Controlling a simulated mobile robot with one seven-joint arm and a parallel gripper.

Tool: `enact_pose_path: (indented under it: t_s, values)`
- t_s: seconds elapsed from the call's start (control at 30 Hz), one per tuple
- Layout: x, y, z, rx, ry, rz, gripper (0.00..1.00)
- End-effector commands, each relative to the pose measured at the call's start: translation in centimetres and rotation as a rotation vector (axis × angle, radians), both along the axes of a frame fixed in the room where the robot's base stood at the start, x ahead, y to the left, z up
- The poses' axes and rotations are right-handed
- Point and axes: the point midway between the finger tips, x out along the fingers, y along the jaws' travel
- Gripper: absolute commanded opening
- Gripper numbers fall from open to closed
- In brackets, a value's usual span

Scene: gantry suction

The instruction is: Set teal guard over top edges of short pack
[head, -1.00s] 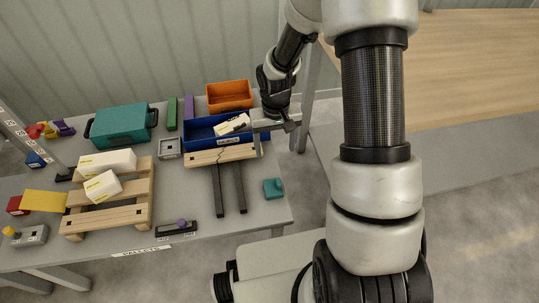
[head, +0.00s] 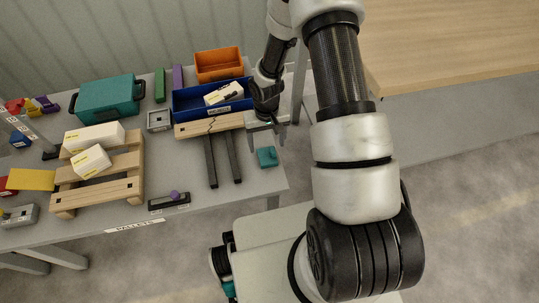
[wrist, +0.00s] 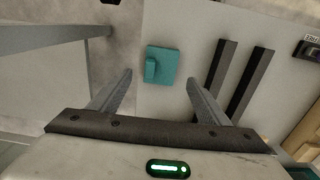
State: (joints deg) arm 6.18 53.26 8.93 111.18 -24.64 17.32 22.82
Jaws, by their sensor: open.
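The teal guard (head: 267,157) is a small teal piece with a raised tab, lying near the table's right edge. In the wrist view the teal guard (wrist: 163,65) lies just beyond the fingertips, between their lines. My gripper (head: 267,136) is open and empty, above and a little behind the guard, apart from it. The wrist view shows the spread fingers of my gripper (wrist: 160,80). The short pack (head: 91,160), a white box with yellow marking, lies on the wooden pallet (head: 120,188) at left. A longer white pack (head: 94,137) lies behind it.
Two dark bars (head: 222,160) lie left of the guard, by a cracked wooden board (head: 209,124). A blue bin (head: 190,101) with a white pack, an orange bin (head: 218,64) and a teal case (head: 108,98) stand behind. The table front is mostly clear.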

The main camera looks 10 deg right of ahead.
Motion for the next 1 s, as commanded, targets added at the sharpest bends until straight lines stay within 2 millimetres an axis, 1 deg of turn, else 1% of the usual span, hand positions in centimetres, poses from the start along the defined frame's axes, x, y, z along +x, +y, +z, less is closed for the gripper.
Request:
enact_pose_path:
  t_s: [0.2, 0.3, 0.37, 0.57, 0.8, 0.83, 1.0]
  values:
    - [-0.7, 0.1, -3.4, 0.0, 0.004, 0.001, 0.7]
    - [-0.5, 0.0, -4.6, -0.001, 0.002, -0.001, 0.7]
    - [-0.5, 0.1, -4.9, 0.0, 0.001, 0.0, 0.7]
    - [-0.5, 0.1, -4.8, 0.0, 0.0, 0.0, 0.7]
    - [-0.5, 0.1, -4.8, 0.0, 0.001, 0.0, 0.3]
    - [-0.5, 0.1, -4.8, 0.0, 0.001, 0.0, 0.27]
    - [-0.5, 0.1, -4.8, 0.0, 0.001, 0.0, 0.26]
